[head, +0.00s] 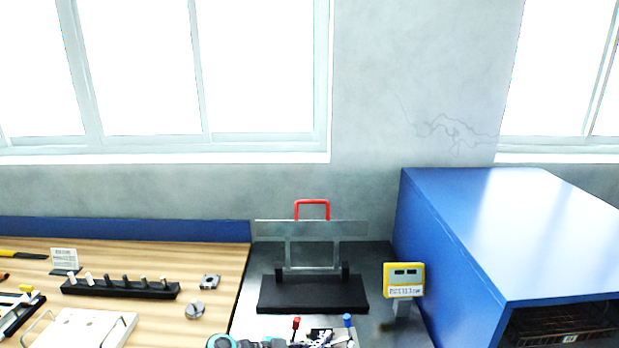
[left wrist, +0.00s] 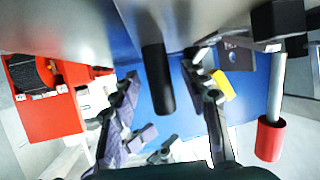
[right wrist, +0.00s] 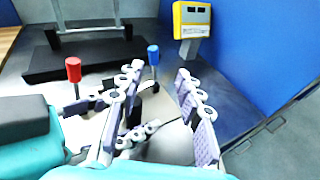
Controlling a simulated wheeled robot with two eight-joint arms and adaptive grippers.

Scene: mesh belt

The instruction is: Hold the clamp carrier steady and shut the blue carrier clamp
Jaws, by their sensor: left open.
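The blue carrier clamp's knob (head: 347,320) stands upright at the bottom of the head view, right of a red knob (head: 296,323). In the right wrist view, the blue knob (right wrist: 153,54) shows just beyond the space between my right gripper's fingers (right wrist: 165,98), which are apart and empty. My left gripper (left wrist: 165,105) is open, its fingers either side of a black cylindrical grip (left wrist: 158,80); I cannot tell if they touch it. The red knob (left wrist: 268,138) lies to the right there. The carrier plate (right wrist: 160,142) is partly hidden by my grippers.
Behind stands a black base (head: 312,294) with a clear frame and red handle (head: 312,203). A yellow counter (head: 404,279) is at its right, beside a blue cabinet (head: 450,240). A wooden bench (head: 215,265) with a black peg rack (head: 120,289) lies left.

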